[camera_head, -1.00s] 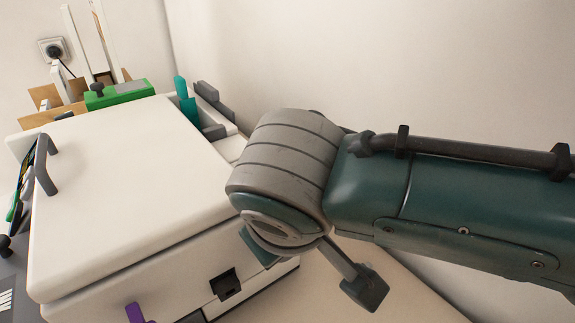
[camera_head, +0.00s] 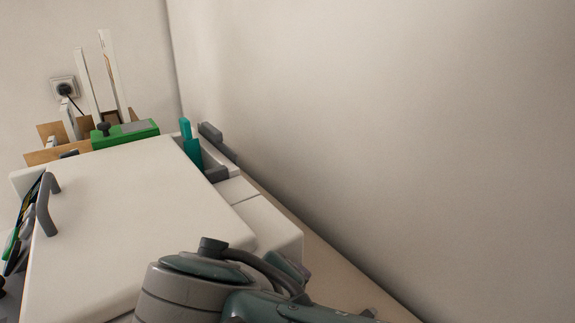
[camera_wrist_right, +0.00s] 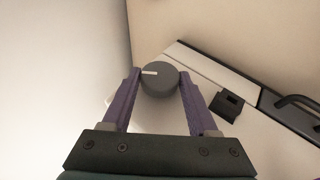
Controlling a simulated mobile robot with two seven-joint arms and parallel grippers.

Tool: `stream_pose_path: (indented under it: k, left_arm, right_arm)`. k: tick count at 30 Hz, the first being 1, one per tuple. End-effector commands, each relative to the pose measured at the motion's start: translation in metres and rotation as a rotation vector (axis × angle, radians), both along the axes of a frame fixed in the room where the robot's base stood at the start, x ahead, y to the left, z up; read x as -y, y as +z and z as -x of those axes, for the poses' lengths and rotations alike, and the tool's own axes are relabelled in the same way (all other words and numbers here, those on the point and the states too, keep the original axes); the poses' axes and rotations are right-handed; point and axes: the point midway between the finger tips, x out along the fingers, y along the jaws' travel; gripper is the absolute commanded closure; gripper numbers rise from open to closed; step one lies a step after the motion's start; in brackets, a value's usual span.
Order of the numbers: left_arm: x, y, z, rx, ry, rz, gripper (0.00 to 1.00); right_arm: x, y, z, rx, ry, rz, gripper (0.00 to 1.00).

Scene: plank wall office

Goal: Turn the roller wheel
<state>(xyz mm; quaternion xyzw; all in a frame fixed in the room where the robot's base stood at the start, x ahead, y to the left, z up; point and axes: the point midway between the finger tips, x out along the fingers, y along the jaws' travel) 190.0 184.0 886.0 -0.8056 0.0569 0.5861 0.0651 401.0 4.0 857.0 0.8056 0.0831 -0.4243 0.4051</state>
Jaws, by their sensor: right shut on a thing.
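The roller wheel (camera_wrist_right: 160,80) is a dark grey round knob with a white mark on its face, pointing left in the right wrist view. My right gripper (camera_wrist_right: 160,75) has its two purple fingers on either side of the wheel, shut on it. The wheel is on the white machine (camera_head: 120,215), whose large flat lid fills the left of the head view. In the head view my arm at the bottom covers the machine's near side, and the wheel cannot be seen there. My left gripper is out of view.
A grey handle (camera_head: 46,205) stands at the lid's left edge. A green box (camera_head: 125,133) and teal lever (camera_head: 190,145) are at the back. A pale wall (camera_head: 400,120) runs close along the right. The wrist view shows a black socket (camera_wrist_right: 227,104) and dark handle (camera_wrist_right: 298,100).

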Motion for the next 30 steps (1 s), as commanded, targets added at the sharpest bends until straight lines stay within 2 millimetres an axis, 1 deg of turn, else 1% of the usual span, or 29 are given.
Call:
stream_pose_path:
  k: [2,3,11,17,20,23,27,30]
  left_arm:
    - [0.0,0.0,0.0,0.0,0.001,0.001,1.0]
    - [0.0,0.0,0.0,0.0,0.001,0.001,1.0]
    - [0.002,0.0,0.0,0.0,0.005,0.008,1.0]
    - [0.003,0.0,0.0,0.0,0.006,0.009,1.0]
    - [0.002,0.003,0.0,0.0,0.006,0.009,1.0]
    - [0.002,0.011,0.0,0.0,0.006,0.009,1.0]
    - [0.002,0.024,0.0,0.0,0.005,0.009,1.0]
    - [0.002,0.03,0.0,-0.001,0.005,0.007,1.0]
  right_arm:
    - [0.001,-0.001,0.001,-0.003,-0.001,0.001,0.96]
    - [0.001,-0.001,0.0,-0.004,0.0,0.001,0.39]
    - [0.001,-0.001,0.0,-0.003,0.0,0.0,0.1]
    - [0.0,-0.001,0.0,-0.002,0.0,-0.001,0.1]
    - [-0.001,0.003,0.002,-0.003,0.001,-0.001,0.1]
    - [-0.004,0.014,0.01,-0.003,0.002,-0.002,0.1]
    - [-0.01,0.036,0.028,-0.004,0.003,-0.004,0.1]
    - [-0.014,0.051,0.041,-0.004,0.002,-0.004,0.1]
